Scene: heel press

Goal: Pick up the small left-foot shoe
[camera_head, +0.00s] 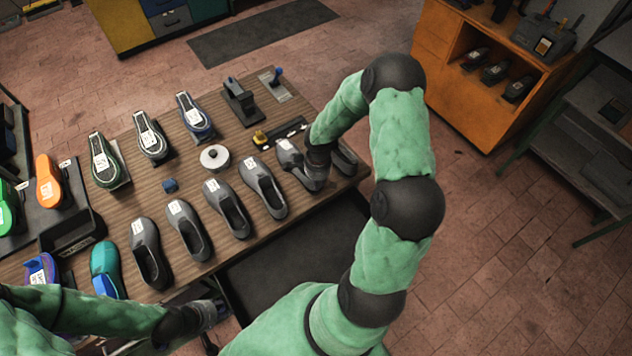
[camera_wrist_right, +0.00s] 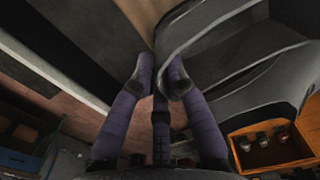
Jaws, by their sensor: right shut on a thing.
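Several dark grey shoes with white labels stand in a row along the front of the table; the labels are too small to read. My right gripper (camera_head: 314,174) is at the right end of this row, shut on the wall of a grey shoe (camera_head: 292,157). In the right wrist view the fingers of my right gripper (camera_wrist_right: 160,82) pinch the rim of this grey shoe (camera_wrist_right: 205,30). Another grey shoe (camera_head: 346,161) is partly hidden behind my right arm. My left gripper (camera_head: 212,312) is low at the table's front edge, away from the row; its fingers are unclear.
Behind the row are a white round disc (camera_head: 214,157), a small blue block (camera_head: 170,186) and several shoes on stands. A teal shoe (camera_head: 106,269) and a black tray (camera_head: 72,232) are at the left. An orange cabinet (camera_head: 480,75) stands beyond the table at the right.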

